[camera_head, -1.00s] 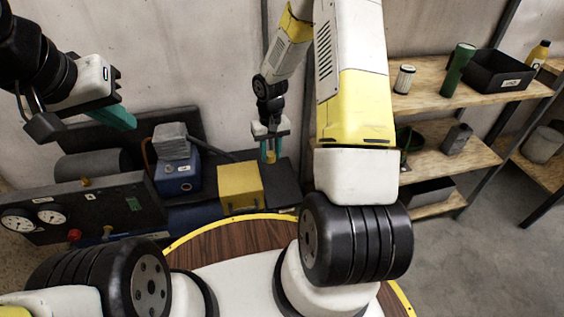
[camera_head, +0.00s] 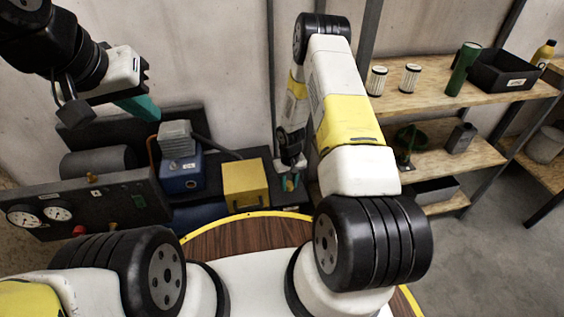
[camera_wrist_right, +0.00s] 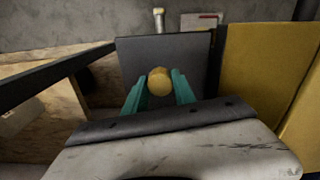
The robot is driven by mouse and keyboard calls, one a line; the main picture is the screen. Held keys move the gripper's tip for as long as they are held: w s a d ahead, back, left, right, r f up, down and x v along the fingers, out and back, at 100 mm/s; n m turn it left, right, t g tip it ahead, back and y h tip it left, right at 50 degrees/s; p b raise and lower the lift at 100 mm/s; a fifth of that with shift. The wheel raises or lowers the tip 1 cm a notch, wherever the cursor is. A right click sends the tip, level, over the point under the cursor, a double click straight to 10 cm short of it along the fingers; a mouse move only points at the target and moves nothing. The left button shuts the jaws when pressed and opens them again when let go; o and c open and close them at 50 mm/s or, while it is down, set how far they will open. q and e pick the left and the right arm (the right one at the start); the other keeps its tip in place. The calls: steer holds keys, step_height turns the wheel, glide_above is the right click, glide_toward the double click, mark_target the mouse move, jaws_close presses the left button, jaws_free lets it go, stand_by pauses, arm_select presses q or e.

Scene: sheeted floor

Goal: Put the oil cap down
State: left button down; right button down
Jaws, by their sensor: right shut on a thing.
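The oil cap (camera_wrist_right: 159,82) is a round yellow piece between the teal fingers of my right gripper (camera_wrist_right: 159,92) in the right wrist view. The gripper is shut on it. In the head view my right gripper (camera_head: 289,181) is low, just right of the yellow box, over the dark bench end; the cap is too small there to make out clearly. Whether the cap touches the dark surface (camera_wrist_right: 130,55) below it I cannot tell. My left gripper (camera_head: 140,107) hangs at the upper left, its teal finger seen from the side, away from the cap.
The yellow box (camera_head: 243,184) stands close beside the right gripper. A blue machine (camera_head: 181,174) and a gauge panel (camera_head: 90,205) are further left. Wooden shelves (camera_head: 440,95) on the right hold two filters, a green tube and a black bin (camera_head: 503,70).

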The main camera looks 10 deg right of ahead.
steer(key=shift+f, duration=0.45)
steer(key=shift+f, duration=0.15)
steer(key=c, duration=1)
jaws_free()
steer(key=shift+c, duration=0.2)
